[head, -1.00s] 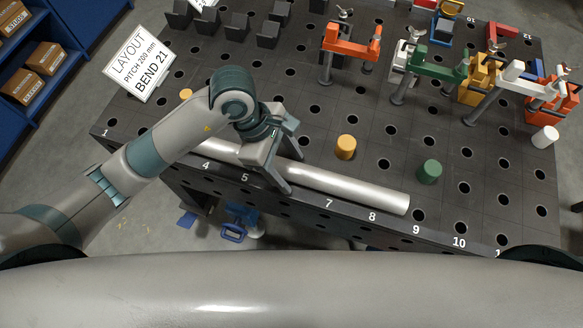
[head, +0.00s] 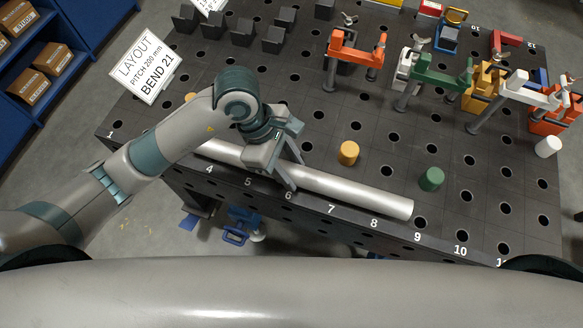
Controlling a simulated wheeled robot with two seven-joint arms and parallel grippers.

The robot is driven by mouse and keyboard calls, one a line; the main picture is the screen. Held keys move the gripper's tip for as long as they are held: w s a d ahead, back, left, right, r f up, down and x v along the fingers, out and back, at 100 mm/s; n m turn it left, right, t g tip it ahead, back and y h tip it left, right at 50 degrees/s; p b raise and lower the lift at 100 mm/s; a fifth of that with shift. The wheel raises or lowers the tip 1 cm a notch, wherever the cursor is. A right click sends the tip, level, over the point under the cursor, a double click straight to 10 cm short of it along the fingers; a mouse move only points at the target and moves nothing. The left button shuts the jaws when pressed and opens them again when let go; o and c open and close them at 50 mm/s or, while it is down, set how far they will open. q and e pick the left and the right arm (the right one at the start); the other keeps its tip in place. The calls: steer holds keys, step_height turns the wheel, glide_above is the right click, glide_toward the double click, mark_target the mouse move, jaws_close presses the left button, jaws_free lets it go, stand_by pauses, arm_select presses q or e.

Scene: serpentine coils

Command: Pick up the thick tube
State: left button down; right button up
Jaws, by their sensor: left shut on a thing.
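The thick tube (head: 350,190) is a long silvery cylinder lying along the front edge of the dark perforated table, from about number 4 to number 9. My left gripper (head: 291,176) comes down over it near number 6, with its fingers on either side of the tube, shut on it. The gripper and wrist hide part of the tube's left half. I cannot tell whether the tube is clear of the table top. My right gripper is not in view.
The table (head: 478,225) has rows of holes. An orange peg (head: 348,153) and a green peg (head: 431,179) stand behind the tube. Orange (head: 356,50) and green (head: 440,75) clamps stand farther back. Dark blocks (head: 243,32) and a layout sign (head: 147,64) are at upper left.

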arm_select(q)
step_height(320, 180, up, 4)
steer(key=shift+w+d+f+p, duration=0.1)
steer(key=shift+d+f+p, duration=0.1)
steer(key=shift+p, duration=0.4)
steer(key=d+r, duration=0.6)
steer(key=d, duration=0.5)
steer(key=shift+d+r, duration=0.2)
steer(key=shift+a, duration=0.15)
steer(key=m+g+y+b, duration=0.1)
steer(key=m+g+y, duration=0.1)
steer(key=m, duration=0.5)
glide_toward(298, 169)
step_height(298, 169, down, 3)
steer(key=w+a, duration=0.2)
steer(key=a, duration=0.1)
steer(key=w+a+r+m+y, duration=0.1)
steer(key=a+r+m, duration=0.1)
steer(key=a, duration=0.6)
steer(key=w+a+r+m+g+y+b, duration=0.1)
steer(key=a+r+m, duration=0.1)
steer(key=a+m, duration=0.3)
steer(key=a, duration=0.3)
steer(key=shift+w, duration=0.25)
steer(key=shift+s, duration=0.1)
